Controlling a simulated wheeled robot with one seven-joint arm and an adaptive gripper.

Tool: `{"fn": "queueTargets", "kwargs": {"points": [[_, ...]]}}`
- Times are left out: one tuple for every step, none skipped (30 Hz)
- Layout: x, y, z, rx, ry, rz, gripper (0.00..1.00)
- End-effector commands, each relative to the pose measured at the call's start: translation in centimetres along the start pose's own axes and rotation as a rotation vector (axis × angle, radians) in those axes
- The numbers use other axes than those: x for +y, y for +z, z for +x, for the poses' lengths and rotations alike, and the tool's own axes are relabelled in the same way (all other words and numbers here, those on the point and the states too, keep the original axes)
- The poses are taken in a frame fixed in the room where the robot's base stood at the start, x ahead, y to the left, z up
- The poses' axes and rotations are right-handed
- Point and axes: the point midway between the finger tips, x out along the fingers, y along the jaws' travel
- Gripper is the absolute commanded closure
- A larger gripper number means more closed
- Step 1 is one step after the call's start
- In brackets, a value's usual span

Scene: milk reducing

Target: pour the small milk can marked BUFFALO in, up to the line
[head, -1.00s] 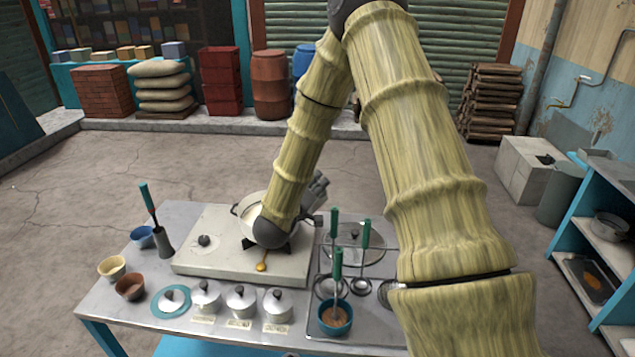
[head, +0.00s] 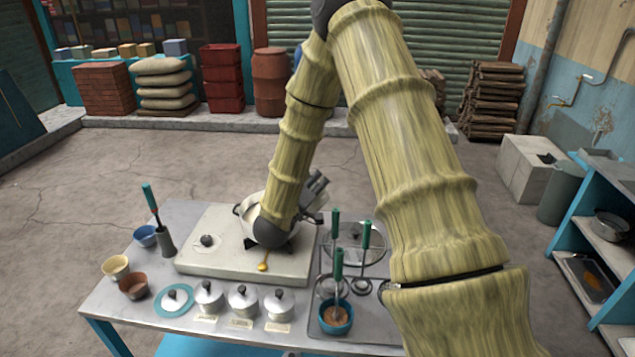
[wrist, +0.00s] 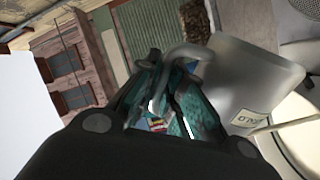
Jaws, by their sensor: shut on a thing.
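My gripper (wrist: 165,100) is shut on the handle of a grey metal can (wrist: 252,78). The can is tilted in the wrist view. Its pale label (wrist: 244,118) is only partly readable, so I cannot confirm the full name. The can is beside the pot (wrist: 264,146), whose pale milk (wrist: 302,128) shows at the right edge. In the head view the pot (head: 238,211) sits on the stove, largely behind my arm. My gripper (head: 318,186) is partly visible there, just right of the pot. I see no liquid stream, and no fill line is visible.
Several things crowd the table: three lidded cans (head: 242,301), a lid on a teal disc (head: 174,299), small bowls (head: 116,266), and a teal bowl (head: 336,318) under upright green-handled ladles (head: 338,262). A glass lid (head: 372,256) lies behind the ladles. A shelf (head: 590,265) stands at right.

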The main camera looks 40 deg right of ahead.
Motion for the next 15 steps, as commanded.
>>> {"fn": "queueTargets", "kwargs": {"points": [[0.16,-0.2,0.02,0.002,0.002,-0.003,1.0],[0.16,-0.22,0.02,0.002,0.002,-0.006,1.0],[0.17,-0.25,0.02,0.002,0.002,-0.009,1.0],[0.18,-0.27,0.02,0.002,0.002,-0.012,1.0],[0.18,-0.29,0.03,0.002,0.002,-0.015,1.0],[0.18,-0.31,0.03,0.002,0.002,-0.019,1.0],[0.19,-0.33,0.03,0.002,0.002,-0.022,1.0],[0.19,-0.36,0.03,0.002,0.002,-0.025,1.0],[0.2,-0.38,0.03,0.002,0.002,-0.03,1.0],[0.2,-0.4,0.03,0.002,0.003,-0.033,1.0],[0.2,-0.42,0.03,0.002,0.003,-0.036,1.0],[0.2,-0.45,0.03,0.002,0.003,-0.041,1.0],[0.21,-0.47,0.03,0.002,0.003,-0.044,1.0],[0.21,-0.49,0.03,0.002,0.003,-0.047,1.0],[0.21,-0.52,0.02,0.002,0.003,-0.051,1.0]]}}
